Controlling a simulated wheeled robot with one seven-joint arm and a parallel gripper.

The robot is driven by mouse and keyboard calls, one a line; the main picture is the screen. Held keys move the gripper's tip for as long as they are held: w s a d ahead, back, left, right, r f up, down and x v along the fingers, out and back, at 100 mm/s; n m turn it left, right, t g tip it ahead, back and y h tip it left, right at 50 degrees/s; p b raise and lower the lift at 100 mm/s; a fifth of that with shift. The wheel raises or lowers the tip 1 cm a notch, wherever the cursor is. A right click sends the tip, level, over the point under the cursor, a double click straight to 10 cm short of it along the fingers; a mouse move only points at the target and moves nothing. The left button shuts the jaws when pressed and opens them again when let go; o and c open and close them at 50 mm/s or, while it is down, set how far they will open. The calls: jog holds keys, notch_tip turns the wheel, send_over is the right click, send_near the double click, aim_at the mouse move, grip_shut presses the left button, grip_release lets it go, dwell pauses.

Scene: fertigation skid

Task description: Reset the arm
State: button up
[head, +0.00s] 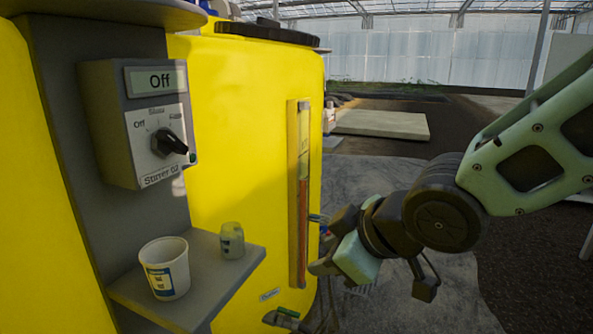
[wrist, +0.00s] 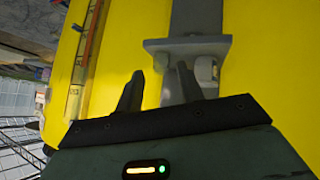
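My gripper (head: 318,250) is at the end of my green and black arm, in front of the yellow tank (head: 240,110) and close to the lower part of its level gauge (head: 299,190). In the wrist view my gripper (wrist: 157,82) shows two dark fingers apart, with no object clearly held between them. A grey shelf (wrist: 187,44) lies beyond the fingers there, and the gauge (wrist: 85,60) is at the left. My arm reaches in from the right side of the head view.
A grey shelf (head: 225,285) holds a white labelled cup (head: 165,268) and a small clear beaker (head: 232,240). Above is a stirrer switch box (head: 108,120) with a black knob (head: 168,143); its display reads Off. A pipe fitting (head: 285,319) sits low. The floor at right (head: 420,305) looks open.

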jog(key=s+d+f+m+g+h, duration=0.2)
jog(key=s+d+f+g+h, duration=0.15)
jog(key=s, duration=0.45)
jog(key=s+d+f+m+g+h, duration=0.25)
jog(key=s+d, duration=0.25)
jog(key=s, duration=0.4)
notch_tip(320, 180, up, 23)
jog(key=g+p, duration=0.1)
jog(key=p, duration=2.3)
jog(key=shift+s+d+r+m+y, duration=0.2)
jog(key=shift+s+d+m+y, duration=0.15)
jog(key=shift+s+d, duration=0.1)
